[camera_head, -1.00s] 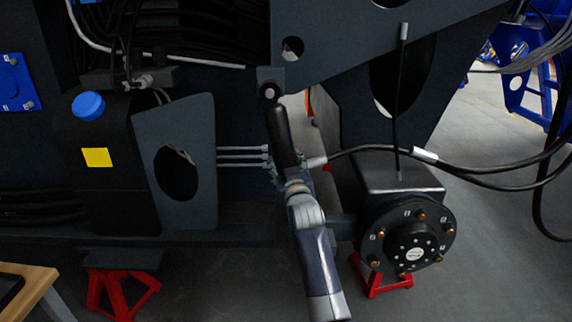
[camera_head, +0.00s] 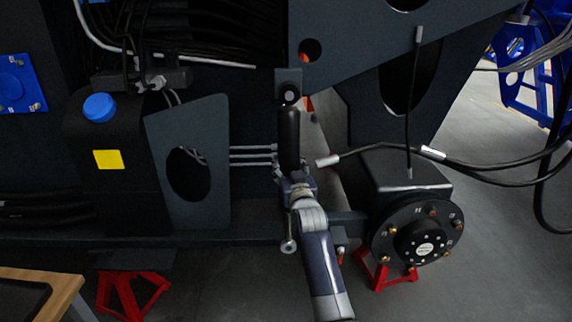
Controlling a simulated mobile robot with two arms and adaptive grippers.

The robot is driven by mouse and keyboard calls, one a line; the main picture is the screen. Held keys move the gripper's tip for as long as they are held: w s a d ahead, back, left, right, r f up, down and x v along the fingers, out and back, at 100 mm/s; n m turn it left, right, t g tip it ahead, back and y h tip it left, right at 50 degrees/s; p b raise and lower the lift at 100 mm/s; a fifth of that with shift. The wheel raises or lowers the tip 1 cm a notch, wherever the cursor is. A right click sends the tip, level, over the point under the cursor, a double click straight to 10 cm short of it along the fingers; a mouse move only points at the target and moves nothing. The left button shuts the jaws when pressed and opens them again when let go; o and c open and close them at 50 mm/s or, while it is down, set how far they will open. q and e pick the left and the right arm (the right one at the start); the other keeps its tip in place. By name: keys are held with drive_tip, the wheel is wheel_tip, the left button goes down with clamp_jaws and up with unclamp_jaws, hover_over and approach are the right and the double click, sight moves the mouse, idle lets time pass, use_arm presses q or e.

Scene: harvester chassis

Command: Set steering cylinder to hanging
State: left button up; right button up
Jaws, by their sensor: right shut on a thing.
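The steering cylinder (camera_head: 289,139) is a black tube that hangs from a pivot bracket (camera_head: 289,84) on the dark chassis. It stands nearly upright. My right gripper (camera_head: 291,182), on my arm that comes up from the bottom, is shut on its lower part. The jaws and wrist hide much of that part. What looks like its rod end (camera_head: 289,246) shows below, left of my arm. My left gripper is not in view.
The wheel hub (camera_head: 424,247) with its bolts is close on the right, above a red stand (camera_head: 380,276). Black hoses (camera_head: 480,168) cross at the right. A tank with a blue cap (camera_head: 99,107) is at the left. A wooden-edged table (camera_head: 65,290) is at lower left.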

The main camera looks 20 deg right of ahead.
drive_tip(key=shift+a+f, duration=0.1)
drive_tip(key=o, duration=1.6)
drive_tip(key=shift+c, duration=0.2)
drive_tip(key=shift+s, duration=0.1)
drive_tip(key=s+a, duration=0.1)
drive_tip(key=s, duration=1)
drive_tip(key=shift+s+a+f, duration=0.15)
drive_tip(key=shift+s+a, duration=0.05)
drive_tip(key=shift+s, duration=0.2)
